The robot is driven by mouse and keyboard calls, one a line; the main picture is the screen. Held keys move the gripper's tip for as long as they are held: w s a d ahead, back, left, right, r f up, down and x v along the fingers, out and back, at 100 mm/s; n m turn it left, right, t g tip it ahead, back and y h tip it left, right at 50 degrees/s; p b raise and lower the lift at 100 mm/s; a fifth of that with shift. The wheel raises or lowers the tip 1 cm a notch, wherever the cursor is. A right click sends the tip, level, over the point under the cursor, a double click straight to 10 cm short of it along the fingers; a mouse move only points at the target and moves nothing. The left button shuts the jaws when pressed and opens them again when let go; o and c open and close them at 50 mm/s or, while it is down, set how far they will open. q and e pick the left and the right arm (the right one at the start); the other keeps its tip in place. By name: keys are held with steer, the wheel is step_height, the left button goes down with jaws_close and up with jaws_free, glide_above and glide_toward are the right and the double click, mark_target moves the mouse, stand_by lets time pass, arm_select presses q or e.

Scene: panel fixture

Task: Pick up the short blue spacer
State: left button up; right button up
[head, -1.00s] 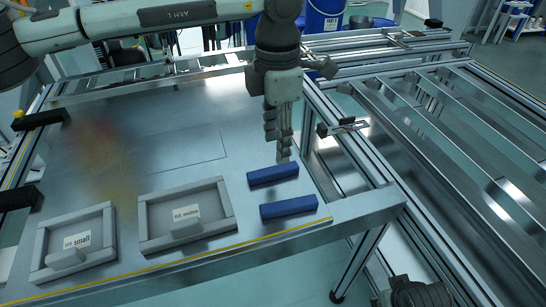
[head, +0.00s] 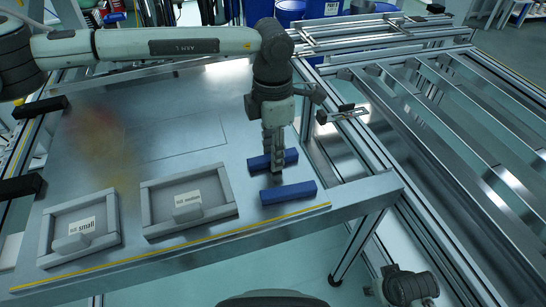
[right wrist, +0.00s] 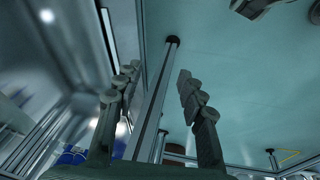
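Two blue spacers lie on the metal panel in the head view: a back one (head: 291,157) and a front one (head: 288,193). The back one looks slightly shorter, though perspective makes this hard to judge. My left gripper (head: 275,168) points straight down at the back spacer. Its fingers cover that spacer's middle, and a fingertip shows at its near side. I cannot tell whether the fingers are closed on it. My right gripper (right wrist: 157,75) is open and empty in the right wrist view, low and away from the panel.
Two grey trays stand on the panel to the left, one labelled small (head: 112,213) and one labelled medium (head: 229,190). A metal rail frame (head: 440,130) lies to the right. A small clamp-like fitting (head: 342,114) sits on the rail near my left gripper. Blue bins stand behind.

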arm_select(q)
jaws_close()
steer(key=shift+r, duration=0.15)
